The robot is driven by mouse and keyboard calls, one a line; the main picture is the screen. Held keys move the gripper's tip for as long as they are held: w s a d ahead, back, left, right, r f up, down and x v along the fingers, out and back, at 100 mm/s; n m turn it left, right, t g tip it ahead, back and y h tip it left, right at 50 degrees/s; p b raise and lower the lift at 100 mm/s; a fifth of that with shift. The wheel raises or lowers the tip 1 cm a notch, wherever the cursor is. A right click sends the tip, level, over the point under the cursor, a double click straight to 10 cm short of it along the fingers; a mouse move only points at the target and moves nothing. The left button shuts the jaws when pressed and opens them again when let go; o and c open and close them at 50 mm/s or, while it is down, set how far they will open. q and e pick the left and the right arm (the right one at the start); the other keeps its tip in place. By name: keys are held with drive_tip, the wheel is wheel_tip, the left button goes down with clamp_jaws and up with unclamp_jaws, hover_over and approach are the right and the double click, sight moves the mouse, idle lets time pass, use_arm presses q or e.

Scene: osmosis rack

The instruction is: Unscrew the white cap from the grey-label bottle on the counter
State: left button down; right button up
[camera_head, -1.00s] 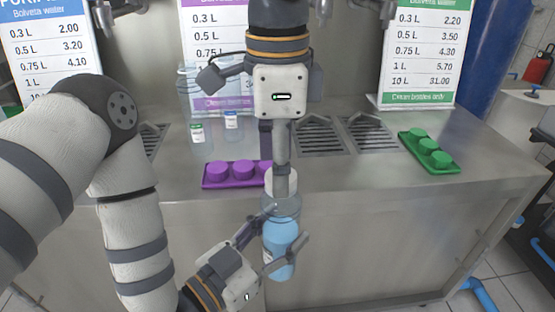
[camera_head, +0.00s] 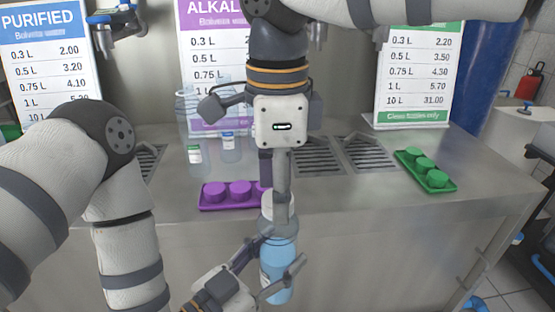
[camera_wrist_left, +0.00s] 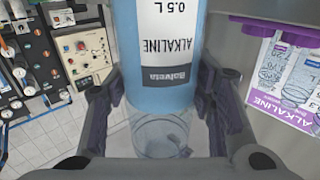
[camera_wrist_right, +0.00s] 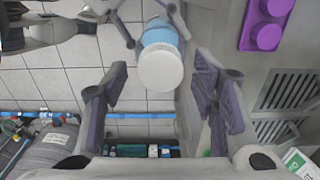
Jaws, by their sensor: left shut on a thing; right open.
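The bottle (camera_head: 277,262) is clear with blue liquid or backing and a white cap (camera_head: 267,208). In the left wrist view its white-and-grey label (camera_wrist_left: 170,45) reads 0.5 L ALKALINE. The bottle is held roughly upright in front of the counter's front face, not on the counter. My left gripper (camera_head: 277,268) is shut on the bottle from the side, with a finger on each side of it in its wrist view. My right gripper (camera_head: 281,205) is open and points down over the cap. In its wrist view the cap (camera_wrist_right: 160,68) lies beyond the fingertips; contact cannot be told.
On the steel counter (camera_head: 360,200) are a purple tray (camera_head: 232,205) and a green tray (camera_head: 440,185), each with caps. Price signs stand along the back. Open space lies before the counter.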

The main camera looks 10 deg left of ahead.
drive_tip(key=shift+f, duration=0.2)
drive_tip(key=c, duration=1.2)
drive_tip(key=o, duration=1.3)
drive_tip(key=shift+c, duration=0.2)
drive_tip(key=shift+r, duration=2.3)
